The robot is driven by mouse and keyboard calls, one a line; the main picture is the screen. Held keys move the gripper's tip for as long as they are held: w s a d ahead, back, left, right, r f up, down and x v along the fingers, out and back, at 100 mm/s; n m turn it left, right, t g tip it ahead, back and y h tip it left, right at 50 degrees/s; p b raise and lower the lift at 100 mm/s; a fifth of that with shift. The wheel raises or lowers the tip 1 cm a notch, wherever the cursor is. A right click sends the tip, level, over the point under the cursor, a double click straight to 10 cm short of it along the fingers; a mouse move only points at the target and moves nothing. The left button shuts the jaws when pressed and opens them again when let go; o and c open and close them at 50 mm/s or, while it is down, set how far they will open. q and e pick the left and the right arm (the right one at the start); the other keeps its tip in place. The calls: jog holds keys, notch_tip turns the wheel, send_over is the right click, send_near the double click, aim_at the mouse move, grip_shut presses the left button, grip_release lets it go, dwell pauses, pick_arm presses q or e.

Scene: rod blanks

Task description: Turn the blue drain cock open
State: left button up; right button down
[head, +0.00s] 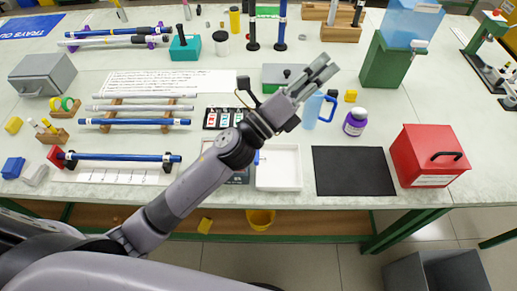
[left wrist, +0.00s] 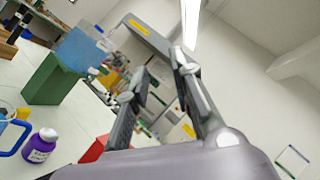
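A translucent blue tank (head: 412,22) sits on a green stand (head: 385,65) at the back right. A small pale fitting (head: 419,46) shows at the tank's lower right; I cannot make out a distinct blue cock handle on it. In the left wrist view the tank (left wrist: 82,52) and green stand (left wrist: 50,82) are at the left. My left gripper (head: 323,70) is raised over the table, left of the stand and apart from it. Its two fingers stand apart with nothing between them in the left wrist view (left wrist: 162,105). My right gripper is not in view.
A blue jug (head: 318,110) and a purple-labelled bottle (head: 355,122) stand near the left gripper. A red box (head: 430,155) and black mat (head: 353,171) are at the right front. A green-based device (head: 487,45) stands at the far right.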

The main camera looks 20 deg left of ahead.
pick_arm(q)
jog(key=s+d+r+m+g+h, duration=0.2)
jog(key=s+d+m+g+h, duration=0.3)
jog(key=d+m+g+h, duration=0.7)
jog(key=m+g+y+p, duration=0.1)
jog(key=m+g+y, duration=0.5)
jog(key=m+y, duration=1.95)
send_over(257, 156)
notch_tip(257, 156, down, 17)
jog(key=shift+y, duration=0.25)
jog(key=f+p, duration=0.2)
jog(key=f, duration=0.3)
jog(key=f+p, duration=0.1)
jog(key=f, duration=0.5)
jog(key=f+p, duration=0.2)
jog(key=f, duration=0.3)
jog(key=shift+w+a+f+p, duration=0.1)
jog(key=shift+w+f+p, duration=0.2)
jog(key=shift+w+f, duration=0.05)
jog(key=shift+f, duration=0.4)
